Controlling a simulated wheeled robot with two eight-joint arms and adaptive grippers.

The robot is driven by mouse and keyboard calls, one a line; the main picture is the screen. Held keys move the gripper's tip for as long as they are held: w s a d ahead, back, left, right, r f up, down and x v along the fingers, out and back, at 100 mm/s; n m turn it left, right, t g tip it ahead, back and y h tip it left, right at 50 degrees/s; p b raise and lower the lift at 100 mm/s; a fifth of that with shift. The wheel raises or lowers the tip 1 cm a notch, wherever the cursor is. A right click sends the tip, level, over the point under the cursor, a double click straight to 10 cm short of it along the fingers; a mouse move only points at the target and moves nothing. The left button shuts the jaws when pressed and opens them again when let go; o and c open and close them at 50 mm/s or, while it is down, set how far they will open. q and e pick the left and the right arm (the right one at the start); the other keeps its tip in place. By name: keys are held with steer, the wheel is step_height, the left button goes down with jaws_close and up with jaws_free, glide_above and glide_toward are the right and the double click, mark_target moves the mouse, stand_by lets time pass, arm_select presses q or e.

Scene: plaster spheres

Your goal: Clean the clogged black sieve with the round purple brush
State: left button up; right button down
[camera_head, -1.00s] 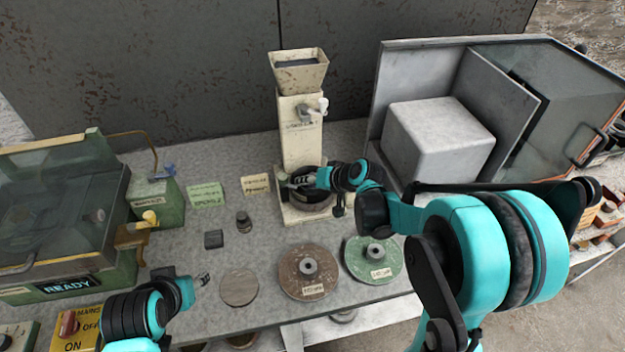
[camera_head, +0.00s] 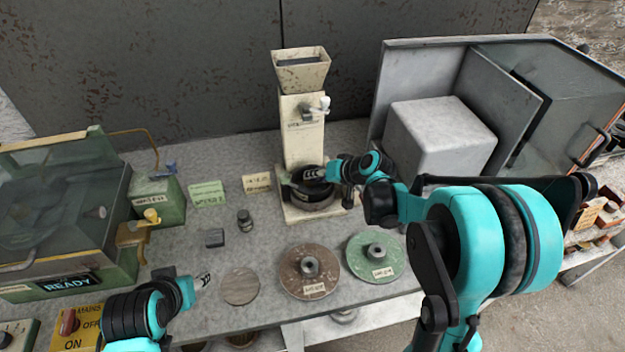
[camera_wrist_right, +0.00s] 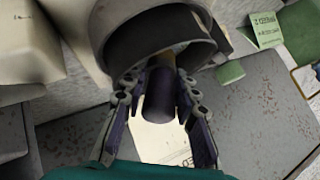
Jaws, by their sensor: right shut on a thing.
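The round black sieve (camera_head: 318,207) sits at the foot of the cream hopper machine (camera_head: 305,130); its mesh is hidden from me. In the right wrist view a dark, wide ring (camera_wrist_right: 150,32), apparently the sieve, is close beyond my fingertips. My right gripper (camera_head: 316,173) is just above the sieve. In the wrist view its fingers are shut on the dark purple round brush (camera_wrist_right: 160,95), whose far end is at the ring's near rim; I cannot tell whether they touch. My left gripper (camera_head: 205,281) hovers at the front left, apart from the sieve, its fingers too small to read.
A small dark jar (camera_head: 244,221) and dark block (camera_head: 214,238) stand left. A green machine (camera_head: 70,215) is left; a glass-fronted cabinet (camera_head: 437,65) is right.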

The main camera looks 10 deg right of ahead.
mark_target(309, 182)
steer(key=shift+s+a+f, duration=0.2)
steer(key=shift+s+a, duration=0.1)
steer(key=shift+a, duration=0.1)
steer(key=shift+s+a+r, duration=0.1)
steer(key=shift+s+a, duration=0.2)
steer(key=shift+a, duration=0.25)
steer(key=shift+s+a, duration=0.3)
steer(key=shift+a, duration=0.2)
steer(key=shift+w+d, duration=0.1)
steer(key=shift+w+d+r+p, duration=0.3)
steer(key=shift+d+r+p, duration=0.05)
steer(key=shift+r+p, duration=0.15)
steer(key=shift+w+d+r, duration=0.2)
steer(key=shift+d+r, duration=0.05)
steer(key=shift+d, duration=0.15)
steer(key=shift+r+p, duration=1.15)
steer(key=shift+r, duration=0.15)
